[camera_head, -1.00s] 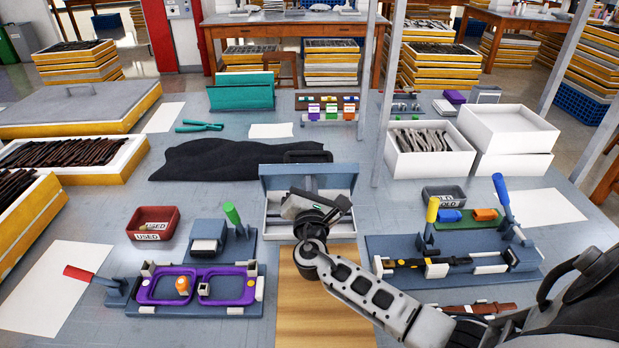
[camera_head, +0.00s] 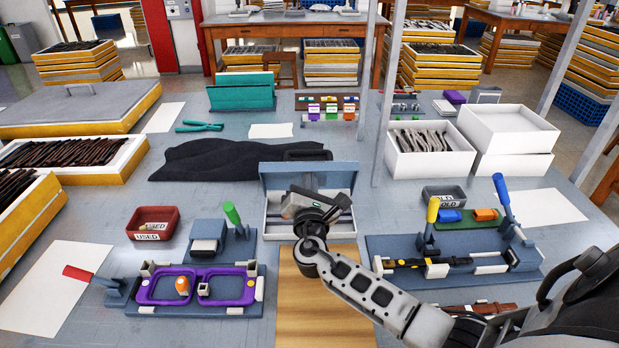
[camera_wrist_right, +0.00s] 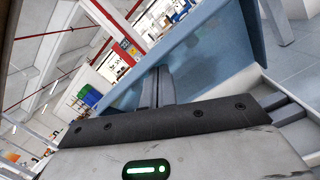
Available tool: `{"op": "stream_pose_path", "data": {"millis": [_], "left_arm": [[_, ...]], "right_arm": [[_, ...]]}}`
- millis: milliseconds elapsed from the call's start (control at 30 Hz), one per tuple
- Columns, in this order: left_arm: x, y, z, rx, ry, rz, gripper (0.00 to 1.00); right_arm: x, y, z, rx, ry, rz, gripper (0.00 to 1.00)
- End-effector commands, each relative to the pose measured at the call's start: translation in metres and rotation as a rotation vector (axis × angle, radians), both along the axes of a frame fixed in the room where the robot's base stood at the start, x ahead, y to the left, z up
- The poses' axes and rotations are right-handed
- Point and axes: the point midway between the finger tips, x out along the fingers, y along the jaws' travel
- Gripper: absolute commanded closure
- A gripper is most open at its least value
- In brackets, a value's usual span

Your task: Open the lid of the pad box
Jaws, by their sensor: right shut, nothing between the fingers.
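My left gripper is not in view.
A wooden strip (camera_head: 315,295) lies in front of the box. A purple frame in a fixture (camera_head: 195,288) sits left, and another blue fixture (camera_head: 450,262) sits right. A black cloth (camera_head: 225,160) lies behind the box. A metal post (camera_head: 385,95) rises behind right.

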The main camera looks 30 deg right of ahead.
Motion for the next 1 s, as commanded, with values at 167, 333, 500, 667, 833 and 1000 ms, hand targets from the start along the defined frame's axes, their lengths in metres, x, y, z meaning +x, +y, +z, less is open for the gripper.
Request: {"op": "stream_pose_path", "data": {"millis": [167,333,500,667,833,1000], "left_arm": [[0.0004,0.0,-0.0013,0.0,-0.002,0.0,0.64],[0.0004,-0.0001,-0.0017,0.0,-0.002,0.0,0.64],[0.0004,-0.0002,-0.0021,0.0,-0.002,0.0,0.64],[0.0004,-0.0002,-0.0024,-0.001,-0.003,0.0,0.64],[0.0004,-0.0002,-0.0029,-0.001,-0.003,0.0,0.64],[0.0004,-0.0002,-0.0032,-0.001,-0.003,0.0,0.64]], "right_arm": [[0.002,-0.0017,-0.0003,0.0,0.001,-0.001,1.0],[0.0037,-0.0027,0.0001,0.0,0.001,-0.001,1.0],[0.0055,-0.0038,0.0006,-0.001,0.0,-0.001,1.0],[0.0072,-0.0046,0.001,0.0,-0.001,0.0,1.0],[0.0089,-0.0056,0.0013,0.0,-0.001,0.0,1.0],[0.0105,-0.0067,0.0014,0.0,0.0,0.0,1.0]]}}
